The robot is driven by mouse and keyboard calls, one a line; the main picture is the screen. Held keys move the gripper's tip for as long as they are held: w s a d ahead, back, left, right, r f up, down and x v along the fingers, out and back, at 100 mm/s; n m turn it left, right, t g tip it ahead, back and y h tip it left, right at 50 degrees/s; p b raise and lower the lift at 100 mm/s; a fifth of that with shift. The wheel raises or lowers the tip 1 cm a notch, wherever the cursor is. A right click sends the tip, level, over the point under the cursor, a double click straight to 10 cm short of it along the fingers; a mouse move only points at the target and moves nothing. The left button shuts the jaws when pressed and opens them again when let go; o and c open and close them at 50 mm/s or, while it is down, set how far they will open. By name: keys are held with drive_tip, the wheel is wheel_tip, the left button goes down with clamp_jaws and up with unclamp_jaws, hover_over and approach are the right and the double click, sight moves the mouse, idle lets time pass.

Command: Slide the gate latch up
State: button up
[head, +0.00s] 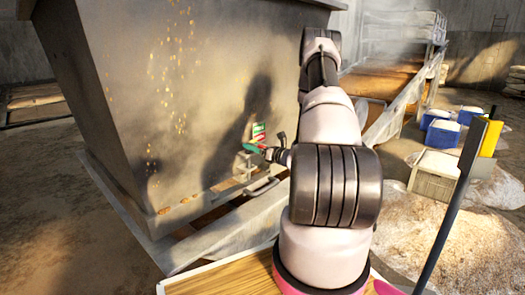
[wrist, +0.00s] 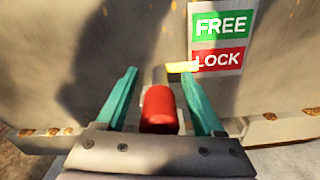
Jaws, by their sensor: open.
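The gate latch has a red cylindrical knob (wrist: 160,108), seen in the wrist view. A green FREE label (wrist: 221,26) is above LOCK. My gripper (wrist: 159,75) is open, with one teal finger on each side of the red knob. Gaps show between knob and fingers, so I see no firm grip. In the head view, my gripper (head: 253,148) is at the bin's lower right, beside the label plate (head: 258,132); the knob is not clear there.
The large grey metal bin (head: 180,95) fills the left, with a ledge and a bracket (head: 243,167) low on its face. A wooden board (head: 225,278) is in front. Blue tubs (head: 442,134), a crate (head: 433,177) and grain heaps (head: 415,235) lie right.

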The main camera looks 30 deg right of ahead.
drive_tip(key=shift+x, duration=0.9)
drive_tip(key=shift+c, duration=0.3)
clamp_jaws()
drive_tip(key=shift+r, duration=0.25)
idle(0.6)
